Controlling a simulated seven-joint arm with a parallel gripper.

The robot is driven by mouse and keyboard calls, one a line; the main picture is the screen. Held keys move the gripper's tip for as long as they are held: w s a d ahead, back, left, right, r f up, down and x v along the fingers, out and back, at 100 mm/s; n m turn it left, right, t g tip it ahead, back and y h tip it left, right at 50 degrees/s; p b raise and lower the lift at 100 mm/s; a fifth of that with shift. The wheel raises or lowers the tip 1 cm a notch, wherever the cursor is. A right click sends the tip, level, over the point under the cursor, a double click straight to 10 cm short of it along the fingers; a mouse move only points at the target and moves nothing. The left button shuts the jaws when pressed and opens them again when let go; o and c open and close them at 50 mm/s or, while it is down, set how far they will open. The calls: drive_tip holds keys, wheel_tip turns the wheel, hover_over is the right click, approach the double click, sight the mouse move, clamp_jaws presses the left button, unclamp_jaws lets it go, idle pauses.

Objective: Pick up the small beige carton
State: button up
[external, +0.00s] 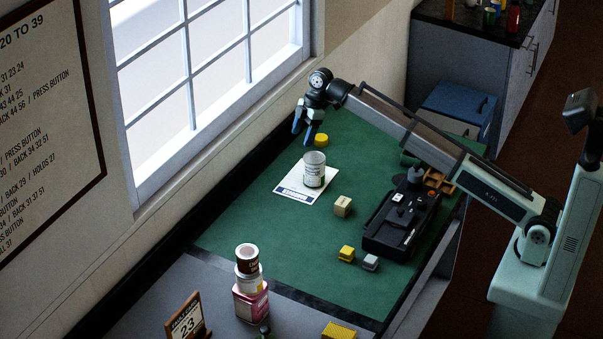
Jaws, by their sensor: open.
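The small beige carton (343,206) sits on the green mat (240,230), between the white card and the black lever frame. My gripper (304,135) is open and points down near the far left edge of the mat, beside a yellow round object (321,140). It is well apart from the carton, up and to the left of it in the picture. Nothing shows between its fingers.
A glass or can (314,170) stands on a white card (290,190). The black lever frame (402,222) lies right of the carton. Yellow (346,253) and grey (370,262) blocks lie nearer. Stacked cans (247,262) stand on a pink tin (251,302). The mat's left-front part is clear.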

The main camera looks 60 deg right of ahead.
drive_tip(key=s+a+n, duration=0.1)
drive_tip(key=s+a, duration=0.3)
drive_tip(key=a, duration=0.4)
drive_tip(key=n+g+h, duration=0.2)
drive_tip(key=n+h, duration=0.1)
drive_tip(key=n, duration=0.2)
hover_over(343, 201)
drive_tip(key=f, duration=0.2)
wheel_tip(343, 201, down, 13)
drive_tip(key=shift+r, duration=0.2)
drive_tip(key=c, duration=1.1)
